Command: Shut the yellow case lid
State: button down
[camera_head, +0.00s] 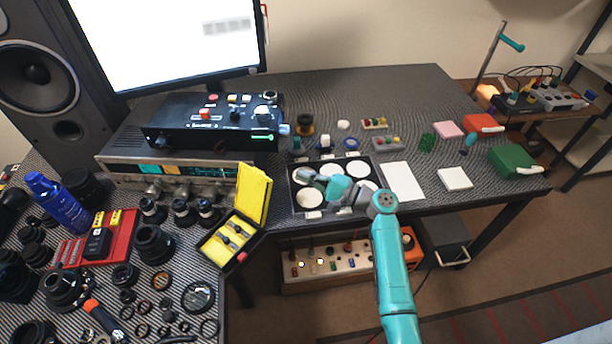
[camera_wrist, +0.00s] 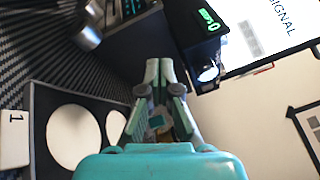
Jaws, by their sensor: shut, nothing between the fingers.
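The yellow case (camera_head: 228,238) stands open at the front edge of the left bench, with small dark items in its yellow inside. Its yellow lid (camera_head: 254,194) is raised steeply along the back right side. My gripper (camera_head: 302,175) is to the right of the lid, apart from it, over the black tray with white discs. In the wrist view my gripper (camera_wrist: 158,68) has its fingertips together with nothing between them. The case and its lid do not show in the wrist view.
The black tray (camera_head: 293,203) lies under my gripper; it also shows in the wrist view (camera_wrist: 35,140). A silver instrument (camera_head: 110,172) with a black control box (camera_head: 160,137) on top stands behind the case. A red tray (camera_head: 122,238) and many lenses crowd the bench left of it.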

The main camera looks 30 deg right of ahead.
jog(key=shift+w+a+r, duration=0.35)
jog(key=shift+w+a, duration=0.3)
jog(key=shift+a, duration=0.7)
jog(key=shift+w+a+r, duration=0.35)
jog(key=shift+w+a, duration=0.25)
jog(key=shift+a, duration=0.75)
jog(key=shift+w+a+r, duration=0.35)
jog(key=shift+w+a, duration=0.3)
jog(key=shift+a, duration=0.7)
jog(key=shift+a+r, duration=0.1)
